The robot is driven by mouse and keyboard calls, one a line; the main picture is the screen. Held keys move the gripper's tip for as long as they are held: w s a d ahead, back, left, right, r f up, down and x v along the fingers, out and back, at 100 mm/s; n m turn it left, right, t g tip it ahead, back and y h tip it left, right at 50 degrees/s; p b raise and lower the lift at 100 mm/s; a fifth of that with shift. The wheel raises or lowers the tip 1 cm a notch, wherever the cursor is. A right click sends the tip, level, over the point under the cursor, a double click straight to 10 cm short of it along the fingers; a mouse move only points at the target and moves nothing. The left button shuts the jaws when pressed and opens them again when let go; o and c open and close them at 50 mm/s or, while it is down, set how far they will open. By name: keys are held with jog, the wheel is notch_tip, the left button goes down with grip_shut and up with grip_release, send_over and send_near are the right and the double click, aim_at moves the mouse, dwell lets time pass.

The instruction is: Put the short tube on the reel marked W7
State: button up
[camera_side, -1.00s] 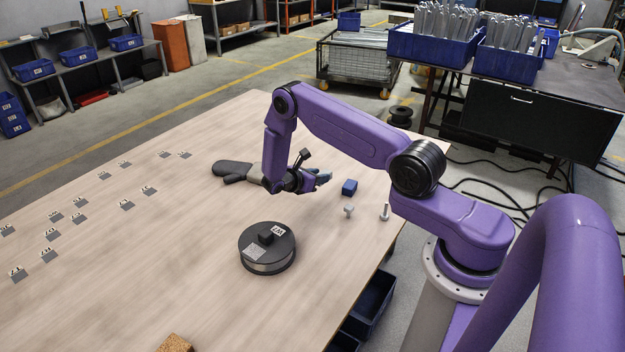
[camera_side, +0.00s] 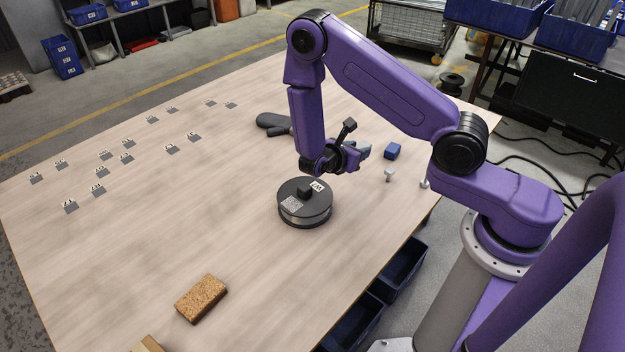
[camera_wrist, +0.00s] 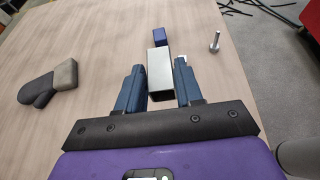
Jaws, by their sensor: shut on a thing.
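My gripper (camera_side: 358,155) hangs over the table, behind and to the right of the reel in the side view. In the wrist view its blue fingers (camera_wrist: 159,85) are shut on a grey, square-sided short tube (camera_wrist: 159,70). The tube cannot be made out clearly in the side view. The black reel (camera_side: 304,211) lies flat on the table with a raised block on top, a grey patch and a small white label (camera_side: 317,186). The label's print is turned and too small to read surely. The reel is not in the wrist view.
A cork block (camera_side: 201,298) lies at the front. Several grey label tags (camera_side: 127,158) are on the left. The table's middle is clear.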

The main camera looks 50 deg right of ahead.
jog(key=s+a+r+n+t+y, duration=0.1)
jog(key=s+a+r+n+t, duration=0.15)
jog(key=a, duration=0.35)
jog(key=s+a+r+n+t, duration=0.1)
jog(key=s+a+r+t, duration=0.1)
jog(key=s+a+r, duration=0.3)
send_over(302, 201)
jog(key=shift+f, duration=7.4)
jog(key=shift+f, duration=0.15)
jog(key=o, duration=1.1)
jog(key=shift+g, duration=0.25)
jog(key=shift+c, duration=0.2)
